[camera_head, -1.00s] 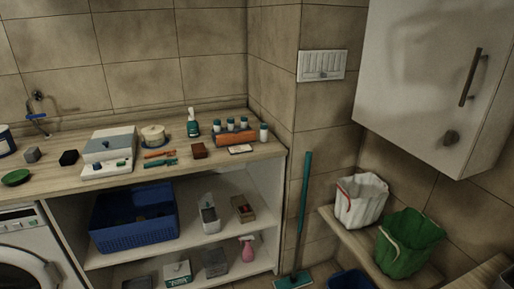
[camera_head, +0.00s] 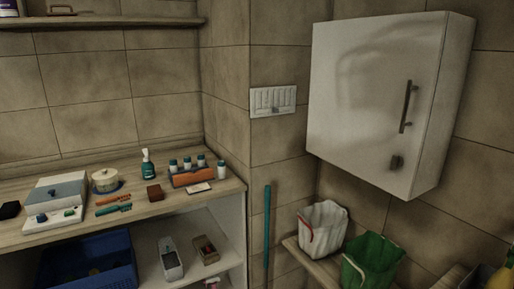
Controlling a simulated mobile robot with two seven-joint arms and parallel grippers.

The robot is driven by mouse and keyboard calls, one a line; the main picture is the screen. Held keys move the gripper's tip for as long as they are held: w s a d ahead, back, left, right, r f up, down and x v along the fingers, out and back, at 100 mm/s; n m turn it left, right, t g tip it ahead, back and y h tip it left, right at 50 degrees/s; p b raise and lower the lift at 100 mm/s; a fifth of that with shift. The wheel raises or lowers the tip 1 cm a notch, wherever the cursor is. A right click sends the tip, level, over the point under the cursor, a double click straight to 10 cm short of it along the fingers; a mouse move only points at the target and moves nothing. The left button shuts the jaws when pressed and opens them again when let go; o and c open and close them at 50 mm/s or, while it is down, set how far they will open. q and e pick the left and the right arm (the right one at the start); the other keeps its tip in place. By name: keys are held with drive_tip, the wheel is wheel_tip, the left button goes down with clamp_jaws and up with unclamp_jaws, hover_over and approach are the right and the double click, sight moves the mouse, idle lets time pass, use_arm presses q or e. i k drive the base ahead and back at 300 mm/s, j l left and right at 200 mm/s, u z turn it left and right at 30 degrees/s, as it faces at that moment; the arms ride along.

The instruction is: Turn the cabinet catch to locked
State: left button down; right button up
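The white cabinet (camera_head: 370,95) hangs on the wall at the upper right, with its door closed. A dark vertical bar handle (camera_head: 406,106) sits near the door's right edge. The small dark catch (camera_head: 396,162) is on the door below the handle, near the lower right corner. It is too small to tell which way it is turned. Neither of my grippers shows in the head view.
A counter (camera_head: 100,232) at the left carries a bottle rack (camera_head: 192,177), a spray bottle (camera_head: 148,164) and a grey-lidded box (camera_head: 55,196). Below the cabinet, a ledge holds a white bag (camera_head: 322,229) and a green bin (camera_head: 371,262). A teal pole (camera_head: 267,225) leans at the corner.

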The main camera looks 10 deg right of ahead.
sight(397, 162)
drive_tip(key=z, duration=1.25)
